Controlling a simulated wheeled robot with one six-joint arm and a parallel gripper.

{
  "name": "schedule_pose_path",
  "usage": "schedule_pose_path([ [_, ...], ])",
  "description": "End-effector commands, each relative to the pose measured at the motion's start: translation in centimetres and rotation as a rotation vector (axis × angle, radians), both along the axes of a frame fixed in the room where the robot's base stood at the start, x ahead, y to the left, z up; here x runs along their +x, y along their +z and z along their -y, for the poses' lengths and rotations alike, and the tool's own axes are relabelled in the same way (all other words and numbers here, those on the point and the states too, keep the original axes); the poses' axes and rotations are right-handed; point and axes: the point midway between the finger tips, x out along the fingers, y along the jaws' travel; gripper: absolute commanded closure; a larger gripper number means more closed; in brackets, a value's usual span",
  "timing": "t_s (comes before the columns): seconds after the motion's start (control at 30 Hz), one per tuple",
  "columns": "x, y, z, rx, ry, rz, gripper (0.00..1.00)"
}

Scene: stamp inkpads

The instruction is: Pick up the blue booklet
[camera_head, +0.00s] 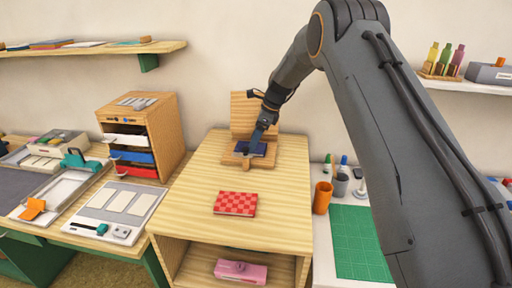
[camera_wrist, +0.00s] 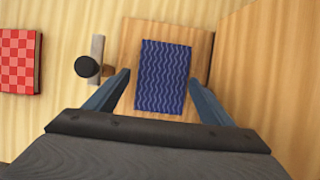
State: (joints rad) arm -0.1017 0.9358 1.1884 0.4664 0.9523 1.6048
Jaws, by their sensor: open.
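The blue booklet (camera_wrist: 163,75) has a pale wavy pattern and lies flat on a small wooden stand (camera_wrist: 127,67). In the head view the booklet (camera_head: 257,149) is at the back of the wooden cabinet, partly hidden by my gripper (camera_head: 253,150). In the wrist view my gripper (camera_wrist: 162,92) is open, with one finger on each side of the booklet's near part. Nothing is held. I cannot tell the exact height of the fingertips above the stand.
A red checkered booklet (camera_head: 235,203) lies in front on the cabinet top (camera_head: 191,200). An upright wooden board (camera_head: 241,108) stands behind the stand. A dark round knob (camera_wrist: 87,67) is left of it in the wrist view. An orange cup (camera_head: 322,198) stands right.

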Motion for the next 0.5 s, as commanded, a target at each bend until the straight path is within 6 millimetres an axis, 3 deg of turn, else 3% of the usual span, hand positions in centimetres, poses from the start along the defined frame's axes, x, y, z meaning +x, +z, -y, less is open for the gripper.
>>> schedule_pose_path([
  [0.13,0.07,-1.06,-0.42,0.000,0.001,0.000,0.24],
  [0.37,0.09,-1.24,-0.56,0.000,0.002,0.001,0.24],
  [0.5,0.08,-1.22,-0.55,0.000,0.002,0.001,0.46],
])
